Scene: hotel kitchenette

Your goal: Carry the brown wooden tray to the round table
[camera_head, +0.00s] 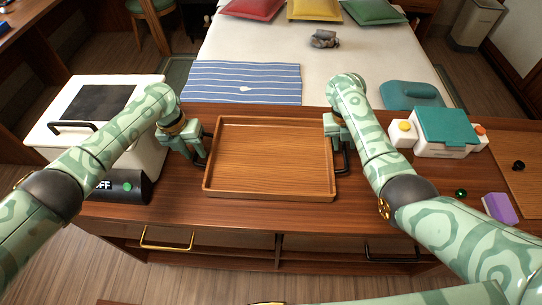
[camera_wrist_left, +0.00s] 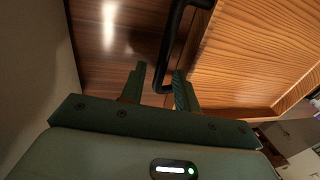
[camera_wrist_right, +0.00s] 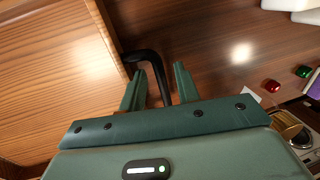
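The brown wooden tray (camera_head: 270,160) lies flat and empty on the wooden counter, with a black handle on each short side. My left gripper (camera_head: 203,158) is at its left handle. In the left wrist view the open fingers (camera_wrist_left: 158,72) stand on either side of the black handle (camera_wrist_left: 172,50), with a gap showing. My right gripper (camera_head: 342,160) is at the right handle. In the right wrist view its open fingers (camera_wrist_right: 157,78) straddle the other black handle (camera_wrist_right: 152,60), also with a gap. I cannot make out a round table.
A white appliance (camera_head: 60,120) and a black device with a green button (camera_head: 127,187) stand left of the tray. A bed (camera_head: 330,70) lies behind the counter.

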